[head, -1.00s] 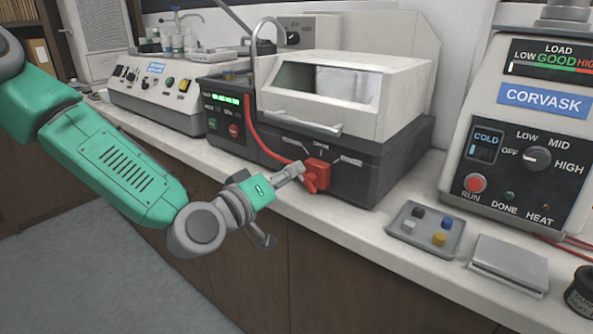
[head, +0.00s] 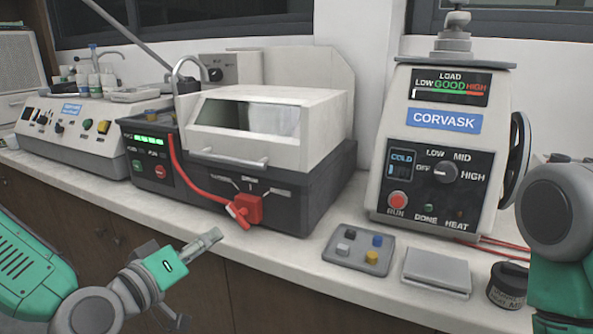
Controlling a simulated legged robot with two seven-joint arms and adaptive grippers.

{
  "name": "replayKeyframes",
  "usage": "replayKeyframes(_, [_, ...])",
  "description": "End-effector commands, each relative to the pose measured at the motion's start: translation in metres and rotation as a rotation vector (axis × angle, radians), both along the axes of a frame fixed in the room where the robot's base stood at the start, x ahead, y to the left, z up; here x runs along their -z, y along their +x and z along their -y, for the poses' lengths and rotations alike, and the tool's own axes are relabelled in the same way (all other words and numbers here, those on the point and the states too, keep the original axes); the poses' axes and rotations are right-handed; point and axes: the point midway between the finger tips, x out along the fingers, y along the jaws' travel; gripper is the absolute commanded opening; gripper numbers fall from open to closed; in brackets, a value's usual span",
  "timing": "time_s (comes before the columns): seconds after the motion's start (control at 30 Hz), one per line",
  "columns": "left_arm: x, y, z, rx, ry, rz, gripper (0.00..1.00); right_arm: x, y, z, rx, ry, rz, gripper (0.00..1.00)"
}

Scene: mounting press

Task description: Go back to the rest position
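My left gripper (head: 197,280) is at the lower left of the head view, in front of the bench's front edge. Its two fingers are spread apart with nothing between them. It is apart from the red handle (head: 247,209) on the front of the grey-and-white machine (head: 266,155). The red handle sits at the machine's lower front, with a red hose running up from it. A green and grey part of my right arm (head: 566,240) shows at the right edge. My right gripper is out of view.
The Corvask mounting press (head: 443,135) stands at the right of the bench. In front of it are a grey tray (head: 338,258) with small coloured pieces, a flat grey block (head: 437,271) and a dark jar (head: 508,286). A control box (head: 75,140) stands at the far left.

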Motion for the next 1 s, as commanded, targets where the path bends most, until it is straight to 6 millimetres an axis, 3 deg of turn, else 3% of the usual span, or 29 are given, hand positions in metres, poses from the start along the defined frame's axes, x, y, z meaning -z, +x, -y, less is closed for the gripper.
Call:
replayKeyframes(0.13, [0.085, -0.035, 0.017, 0.082, 0.15, -0.236, 0.31, -0.006, 0.0, 0.0, 0.0, 0.0, -0.001, 0.0])
replayKeyframes(0.23, [0.151, -0.077, 0.018, 0.147, 0.279, -0.433, 0.31, -0.01, 0.0, 0.0, 0.0, 0.0, 0.0, 0.0])
replayKeyframes(0.4, [0.241, -0.167, -0.005, 0.244, 0.51, -0.764, 0.31, -0.018, 0.0, 0.0, 0.0, 0.0, -0.001, 0.0])
replayKeyframes(0.5, [0.274, -0.22, -0.027, 0.29, 0.639, -0.934, 0.31, -0.021, 0.0, 0.0, 0.0, 0.0, -0.001, 0.0])
replayKeyframes(0.6, [0.291, -0.261, -0.05, 0.32, 0.745, -1.064, 0.31, -0.024, 0.0, 0.0, 0.0, 0.0, -0.001, 0.0])
replayKeyframes(0.7, [0.299, -0.286, -0.066, 0.336, 0.814, -1.145, 0.31, -0.026, 0.0, 0.0, 0.0, 0.0, -0.001, 0.0])
replayKeyframes(0.8, [0.302, -0.297, -0.074, 0.341, 0.846, -1.184, 0.31, -0.026, 0.0, 0.0, 0.0, 0.0, -0.001, 0.0])
replayKeyframes(1.0, [0.302, -0.298, -0.074, 0.341, 0.847, -1.185, 0.31, -0.026, 0.0, 0.0, 0.0, 0.0, -0.001, 0.0])
